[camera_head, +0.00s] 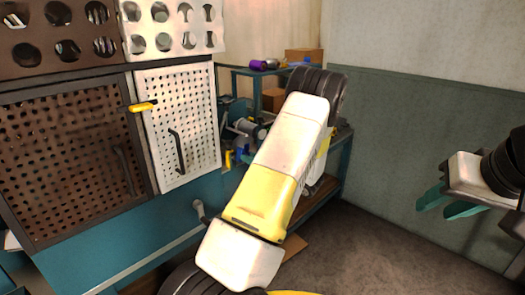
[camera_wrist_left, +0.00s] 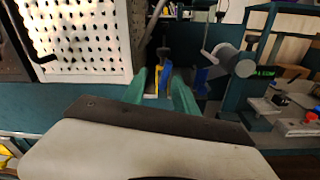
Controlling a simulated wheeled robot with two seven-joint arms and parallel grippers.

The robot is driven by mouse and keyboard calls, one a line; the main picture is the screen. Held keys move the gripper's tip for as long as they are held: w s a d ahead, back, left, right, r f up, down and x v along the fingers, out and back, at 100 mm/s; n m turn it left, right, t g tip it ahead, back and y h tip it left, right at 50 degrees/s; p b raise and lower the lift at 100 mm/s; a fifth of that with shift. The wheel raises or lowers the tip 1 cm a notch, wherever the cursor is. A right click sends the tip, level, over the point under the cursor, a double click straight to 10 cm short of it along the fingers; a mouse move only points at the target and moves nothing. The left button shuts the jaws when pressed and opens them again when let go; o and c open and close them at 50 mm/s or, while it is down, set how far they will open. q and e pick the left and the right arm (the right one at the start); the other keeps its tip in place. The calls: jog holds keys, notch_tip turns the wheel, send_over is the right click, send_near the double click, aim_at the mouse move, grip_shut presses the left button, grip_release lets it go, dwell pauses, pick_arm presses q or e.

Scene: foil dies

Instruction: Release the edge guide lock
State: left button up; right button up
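My left gripper (camera_wrist_left: 160,92) shows in the left wrist view with two green fingers spread apart and nothing held between them. In the head view its fingers are hidden behind my white and yellow arm. A machine with a grey cylinder (camera_wrist_left: 236,62) stands ahead and to the right; the cylinder also shows in the head view (camera_head: 246,128). A yellow and blue part (camera_wrist_left: 165,78) appears between the fingers, seemingly beyond them; contact cannot be told. A red knob (camera_wrist_left: 281,101) sits at the right. I cannot tell which part is the edge guide lock. My right gripper (camera_head: 450,203) is open and empty.
A white perforated panel (camera_head: 185,115) with a dark handle and a brown perforated panel (camera_head: 70,160) stand at the left. A yellow-handled tool (camera_head: 143,106) is on them. Cardboard boxes (camera_head: 303,56) and a purple item (camera_head: 258,65) lie on the rear shelf. Floor at right is clear.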

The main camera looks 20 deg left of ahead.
aim_at(240, 152)
pick_arm(q)
jog(key=shift+m+t, duration=0.3)
jog(key=shift+m, duration=0.1)
jog(key=x, duration=0.5)
jog(key=w+x, duration=0.1)
jog(key=x, duration=0.1)
jog(key=shift+w+a+f, duration=0.1)
jog(key=shift+f, duration=0.15)
jog(key=shift+c, duration=0.2)
grip_shut()
